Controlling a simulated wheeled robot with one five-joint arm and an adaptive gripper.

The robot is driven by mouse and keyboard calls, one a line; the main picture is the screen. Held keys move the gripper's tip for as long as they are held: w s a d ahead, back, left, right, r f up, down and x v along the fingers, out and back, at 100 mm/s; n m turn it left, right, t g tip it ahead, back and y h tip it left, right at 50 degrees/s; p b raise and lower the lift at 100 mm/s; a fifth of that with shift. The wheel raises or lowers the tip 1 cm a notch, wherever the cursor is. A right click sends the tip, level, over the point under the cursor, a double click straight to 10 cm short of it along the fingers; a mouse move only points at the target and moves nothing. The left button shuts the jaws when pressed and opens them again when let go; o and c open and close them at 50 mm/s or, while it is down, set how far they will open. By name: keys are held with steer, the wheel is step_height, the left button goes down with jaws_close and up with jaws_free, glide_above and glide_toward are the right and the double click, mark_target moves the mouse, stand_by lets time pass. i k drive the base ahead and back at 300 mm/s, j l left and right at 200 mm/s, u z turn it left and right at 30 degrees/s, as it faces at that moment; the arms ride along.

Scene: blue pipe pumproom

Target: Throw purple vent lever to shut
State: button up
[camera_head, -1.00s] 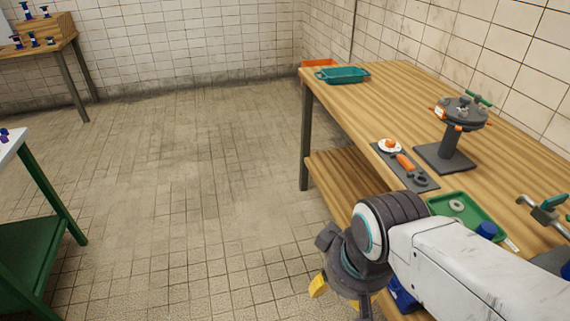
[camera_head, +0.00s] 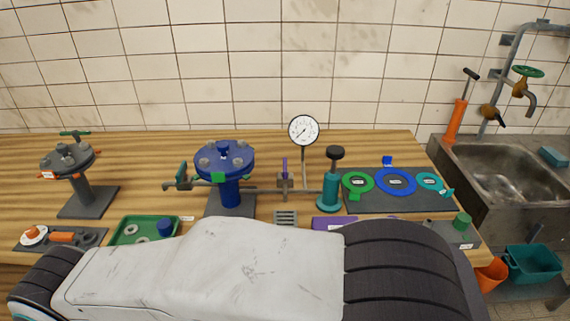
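The purple vent lever (camera_head: 285,167) stands upright on a small grey valve in the pipe line, right of the blue flanged fixture (camera_head: 224,160) and below the white round gauge (camera_head: 303,130). It is small in this view. My arm lies across the front of the view, in front of the bench, well short of the lever. My gripper is outside the picture.
A teal pump (camera_head: 331,182) stands close right of the lever. A dark board with coloured rings (camera_head: 395,182) lies further right, then a sink (camera_head: 512,178). A green tray (camera_head: 131,232) and a grey flanged stand (camera_head: 75,178) are at left.

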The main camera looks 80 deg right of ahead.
mark_target(284, 173)
steer(key=z, duration=0.9)
steer(key=k+z, duration=0.1)
steer(key=z, duration=0.35)
steer(key=j+z, duration=0.1)
steer(key=z, duration=0.35)
steer(key=k+z, duration=0.1)
steer(key=z, duration=0.8)
steer(key=l, duration=0.05)
